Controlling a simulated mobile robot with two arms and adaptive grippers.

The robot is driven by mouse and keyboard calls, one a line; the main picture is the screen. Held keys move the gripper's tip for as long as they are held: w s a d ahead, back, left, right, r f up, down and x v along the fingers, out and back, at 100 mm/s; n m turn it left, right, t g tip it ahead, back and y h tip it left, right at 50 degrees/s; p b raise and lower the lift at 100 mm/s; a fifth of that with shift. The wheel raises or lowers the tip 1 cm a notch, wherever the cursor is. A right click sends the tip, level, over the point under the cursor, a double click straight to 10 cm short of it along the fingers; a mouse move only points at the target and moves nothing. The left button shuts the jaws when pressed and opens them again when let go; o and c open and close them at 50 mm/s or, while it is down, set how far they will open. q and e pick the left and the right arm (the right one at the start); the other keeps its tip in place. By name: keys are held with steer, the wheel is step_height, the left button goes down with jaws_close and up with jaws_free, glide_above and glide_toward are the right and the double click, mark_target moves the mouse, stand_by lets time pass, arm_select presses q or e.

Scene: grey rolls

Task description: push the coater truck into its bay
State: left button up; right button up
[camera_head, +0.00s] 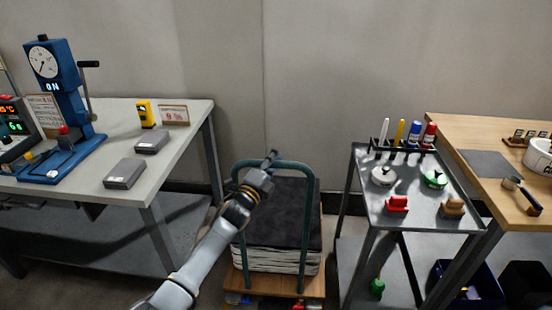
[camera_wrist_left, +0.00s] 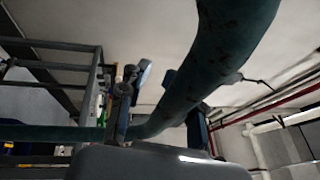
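The coater truck (camera_head: 283,262) is a low wooden-decked trolley with a teal tubular push handle (camera_head: 309,215) on its near side. It carries a stack of pale sheets with a dark top (camera_head: 290,205). My right gripper is not in view. I see no clearly marked bay.
A grey workbench (camera_head: 190,135) with a blue gauge press (camera_head: 65,95) stands left. A metal cart (camera_head: 410,215) with pens and stamps stands close on the right, before a wooden table (camera_head: 470,130). The wall (camera_head: 330,90) is behind the truck. Narrow floor gaps flank the truck.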

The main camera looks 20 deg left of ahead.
arm_select(q)
steer(key=shift+o, duration=0.8)
steer(key=shift+w+a+f, duration=0.1)
steer(key=shift+a, duration=0.1)
steer(key=v, duration=1.2)
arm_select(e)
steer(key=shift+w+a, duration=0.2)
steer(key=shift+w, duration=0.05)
